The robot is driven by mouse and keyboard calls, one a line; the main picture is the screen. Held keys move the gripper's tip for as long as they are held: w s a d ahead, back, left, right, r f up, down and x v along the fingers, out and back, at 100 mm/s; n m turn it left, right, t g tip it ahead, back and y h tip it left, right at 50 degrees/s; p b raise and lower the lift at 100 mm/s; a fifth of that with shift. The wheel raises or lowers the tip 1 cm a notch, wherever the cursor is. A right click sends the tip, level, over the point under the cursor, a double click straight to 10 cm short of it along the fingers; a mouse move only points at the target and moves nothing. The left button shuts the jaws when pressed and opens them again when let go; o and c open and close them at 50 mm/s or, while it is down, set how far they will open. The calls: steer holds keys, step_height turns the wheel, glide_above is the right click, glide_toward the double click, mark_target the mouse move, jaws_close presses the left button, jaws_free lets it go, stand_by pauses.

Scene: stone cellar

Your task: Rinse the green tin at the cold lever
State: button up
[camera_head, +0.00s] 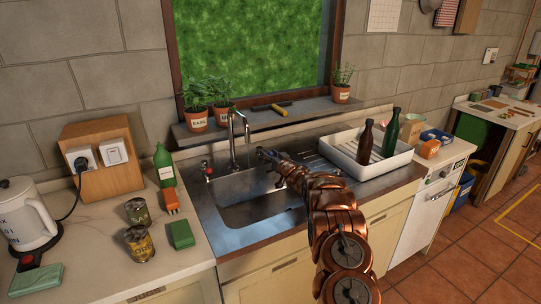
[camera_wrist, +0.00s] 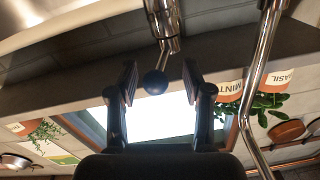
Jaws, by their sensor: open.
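My gripper (camera_head: 268,156) is over the right side of the sink (camera_head: 231,232), by the tap. In the wrist view my gripper (camera_wrist: 161,80) is open. A lever with a dark blue ball end (camera_wrist: 155,82) shows between its two fingers, with gaps on both sides; depth is hard to judge. The lever comes from a chrome valve body (camera_wrist: 162,20). The curved chrome spout (camera_head: 233,137) stands over the basin. Two tins stand on the left counter: one with a darker, greenish label (camera_head: 137,211) and one with a yellowish label (camera_head: 138,243).
A red-ended tap lever (camera_head: 207,169) is left of the spout. A green bottle (camera_head: 164,165), orange block (camera_head: 171,202) and green block (camera_head: 182,234) stand left of the sink. A white rack (camera_head: 345,158) with two bottles is at right. Potted herbs line the sill.

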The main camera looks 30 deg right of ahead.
steer(key=s, duration=1.2)
steer(key=shift+a, duration=0.2)
stand_by(0.8)
